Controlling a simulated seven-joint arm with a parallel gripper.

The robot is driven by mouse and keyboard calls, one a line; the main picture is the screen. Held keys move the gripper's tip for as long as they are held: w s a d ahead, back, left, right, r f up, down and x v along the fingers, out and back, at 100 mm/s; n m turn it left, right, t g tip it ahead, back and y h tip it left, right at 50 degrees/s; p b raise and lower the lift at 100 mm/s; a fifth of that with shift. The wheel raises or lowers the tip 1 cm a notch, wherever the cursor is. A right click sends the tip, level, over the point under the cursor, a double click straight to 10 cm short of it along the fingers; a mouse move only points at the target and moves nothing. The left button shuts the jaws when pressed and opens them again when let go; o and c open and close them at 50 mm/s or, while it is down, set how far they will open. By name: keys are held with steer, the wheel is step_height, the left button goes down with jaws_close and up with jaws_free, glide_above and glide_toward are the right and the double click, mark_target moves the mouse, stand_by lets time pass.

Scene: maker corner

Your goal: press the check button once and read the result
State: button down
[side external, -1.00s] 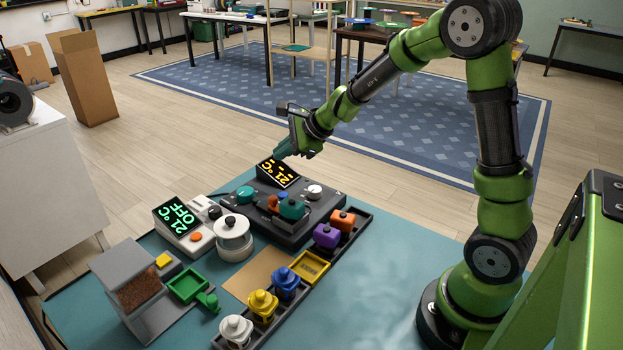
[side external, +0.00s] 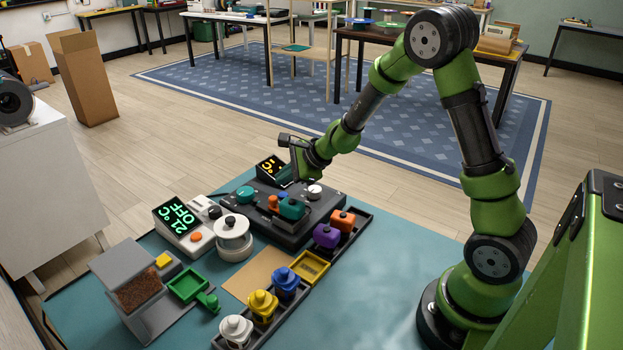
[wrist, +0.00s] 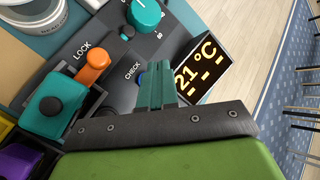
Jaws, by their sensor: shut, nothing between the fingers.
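The dark grey console (side external: 262,208) stands at the far edge of the teal table. Its tilted display (wrist: 202,79) reads 21 °C in yellow with a row of dashes in the wrist view.
A teal knob (wrist: 146,14), the orange LOCK lever (wrist: 93,66) and a teal block (wrist: 54,105) sit close by. A white knob (side external: 314,192) is at the console's right. A rack holds coloured parts (side external: 286,283).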

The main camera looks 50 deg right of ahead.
mark_target(286, 187)
steer(key=shift+f, duration=0.9)
steer(key=shift+f, duration=0.1)
stand_by(1.3)
steer(key=shift+f, duration=0.3)
steer(key=shift+f, duration=0.45)
stand_by(0.8)
steer(key=shift+r, duration=0.85)
steer(key=shift+r, duration=0.1)
steer(key=shift+r, duration=2.45)
